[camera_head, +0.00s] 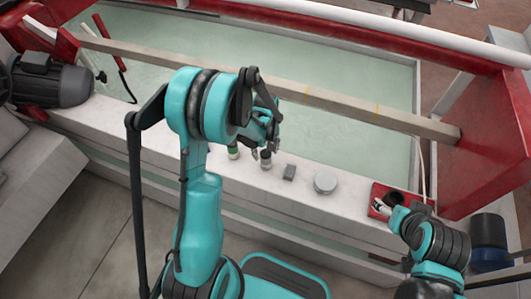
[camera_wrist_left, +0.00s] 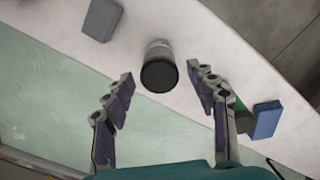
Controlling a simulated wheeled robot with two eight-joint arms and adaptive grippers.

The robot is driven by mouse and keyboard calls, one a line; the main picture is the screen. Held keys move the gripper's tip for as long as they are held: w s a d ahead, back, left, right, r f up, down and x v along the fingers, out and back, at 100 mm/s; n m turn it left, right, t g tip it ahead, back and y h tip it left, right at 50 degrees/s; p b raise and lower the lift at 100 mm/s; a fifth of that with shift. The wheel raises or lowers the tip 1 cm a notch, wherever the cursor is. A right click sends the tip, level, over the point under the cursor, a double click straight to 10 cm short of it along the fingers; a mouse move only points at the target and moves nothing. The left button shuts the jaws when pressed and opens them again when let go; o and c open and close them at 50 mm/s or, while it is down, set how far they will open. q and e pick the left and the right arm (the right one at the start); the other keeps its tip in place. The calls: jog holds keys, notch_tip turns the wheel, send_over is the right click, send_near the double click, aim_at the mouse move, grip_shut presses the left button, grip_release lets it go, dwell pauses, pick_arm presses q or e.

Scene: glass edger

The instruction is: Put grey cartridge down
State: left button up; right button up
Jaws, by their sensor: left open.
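The grey cartridge (camera_wrist_left: 159,67) is a dark grey cylinder with a paler band, on the pale ledge. In the head view it stands upright (camera_head: 266,158) just below my left gripper (camera_head: 263,143). In the left wrist view my left gripper (camera_wrist_left: 160,80) is open, its fingers spread to either side of the cartridge with a gap on both sides. My right gripper (camera_head: 381,208) is at the lower right, by a red tray (camera_head: 376,192); its fingers are too small to read.
A grey block (camera_head: 289,172) and a round grey disc (camera_head: 325,182) sit to the right on the ledge. A green item (camera_head: 233,152) stands to the left. A blue block (camera_wrist_left: 266,120) shows in the left wrist view. A long beam (camera_head: 345,107) crosses behind.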

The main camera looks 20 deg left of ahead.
pick_arm(q)
notch_tip(320, 180, up, 9)
jog(key=p, duration=0.3)
jog(key=s+d+r+m+t, duration=0.3)
jog(key=s+r+m, duration=0.1)
jog(key=s+r, duration=0.3)
jog(key=s+d+r+m+t, duration=0.3)
jog(key=s+r+m+t, duration=0.1)
jog(key=s+r, duration=0.4)
jog(key=shift+s+d+m, duration=0.15)
jog(key=shift+s+m, duration=0.05)
jog(key=shift+m, duration=0.6)
jog(key=shift+r, duration=0.1)
